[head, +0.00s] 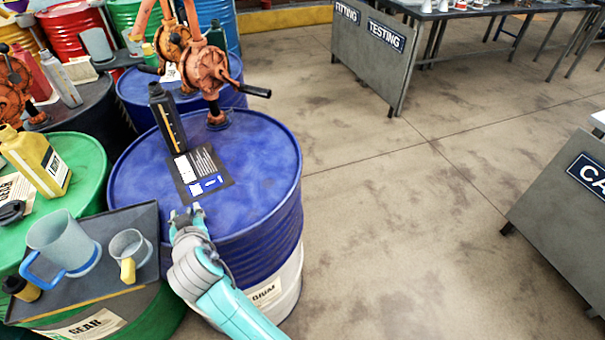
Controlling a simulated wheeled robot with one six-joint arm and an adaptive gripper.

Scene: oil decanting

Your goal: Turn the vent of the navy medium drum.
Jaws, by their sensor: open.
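The navy medium drum (262,178) stands upright in the middle of the head view, with part of the word "MEDIUM" on its lower white band. An orange hand-crank pump (206,70) rises from the back of its lid. A black bottle (168,118) stands on the lid, and a dark sheet with a white label (203,170) lies in front of it. I cannot make out the vent; it may be hidden. My gripper (186,213) is over the near left part of the lid, close to the sheet's front edge, open and with nothing seen between its fingers.
A dark tray (92,296) with a clear jug (63,243) and a small measuring cup (130,252) is left of my gripper. A green drum (85,150) with a yellow bottle (38,160) stands beyond. The floor to the right is clear up to grey stands.

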